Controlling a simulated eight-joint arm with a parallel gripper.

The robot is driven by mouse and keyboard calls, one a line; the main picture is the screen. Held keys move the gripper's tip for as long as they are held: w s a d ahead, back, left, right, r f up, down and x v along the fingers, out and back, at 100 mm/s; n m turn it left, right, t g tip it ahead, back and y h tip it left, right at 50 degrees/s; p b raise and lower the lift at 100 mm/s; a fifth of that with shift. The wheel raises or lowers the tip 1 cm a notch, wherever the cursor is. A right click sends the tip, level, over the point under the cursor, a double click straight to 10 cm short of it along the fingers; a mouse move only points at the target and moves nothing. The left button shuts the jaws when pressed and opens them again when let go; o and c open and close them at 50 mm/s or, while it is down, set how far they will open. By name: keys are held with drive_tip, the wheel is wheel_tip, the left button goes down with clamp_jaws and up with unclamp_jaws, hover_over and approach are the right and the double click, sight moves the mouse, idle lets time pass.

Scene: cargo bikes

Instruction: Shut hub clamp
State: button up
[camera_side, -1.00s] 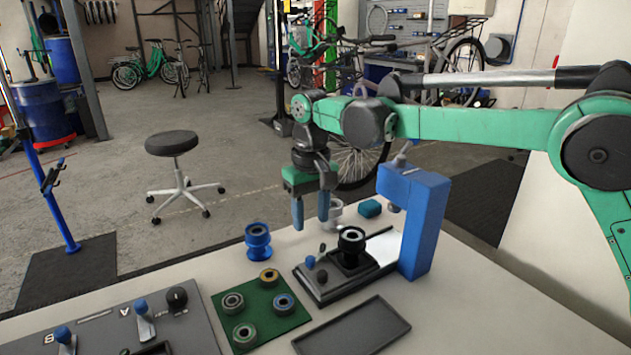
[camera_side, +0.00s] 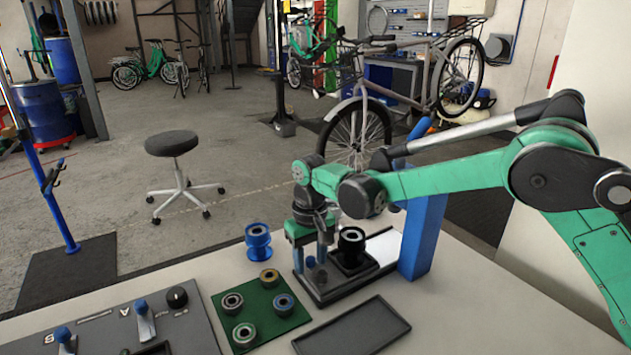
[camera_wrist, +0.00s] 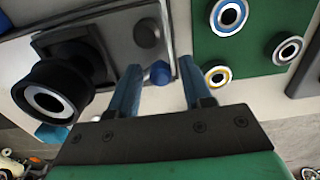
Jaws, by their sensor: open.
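The hub clamp is a dark base plate (camera_side: 347,288) on the bench, with a black hub (camera_side: 351,241) upright in its square holder. The hub also shows at the left of the wrist view (camera_wrist: 52,98). A small blue knob (camera_wrist: 160,73) and a dark round knob (camera_wrist: 147,33) sit at the plate's edge. My gripper (camera_side: 310,266) is open and points down over the knob end of the plate, left of the hub. In the wrist view the blue knob appears between my two fingertips; contact cannot be told.
A blue post (camera_side: 423,235) stands close behind the clamp at right. A blue hub (camera_side: 258,242) and a green mat (camera_side: 262,323) with several bearings lie to the left. An empty dark tray (camera_side: 352,328) is in front. A grey control panel (camera_side: 190,335) is at front left.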

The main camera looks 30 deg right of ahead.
drive_tip(key=shift+f, duration=0.15)
clamp_jaws()
drive_tip(key=shift+a, duration=0.15)
drive_tip(key=shift+w, duration=0.1)
drive_tip(key=shift+w+a, duration=0.3)
drive_tip(key=shift+w, duration=0.2)
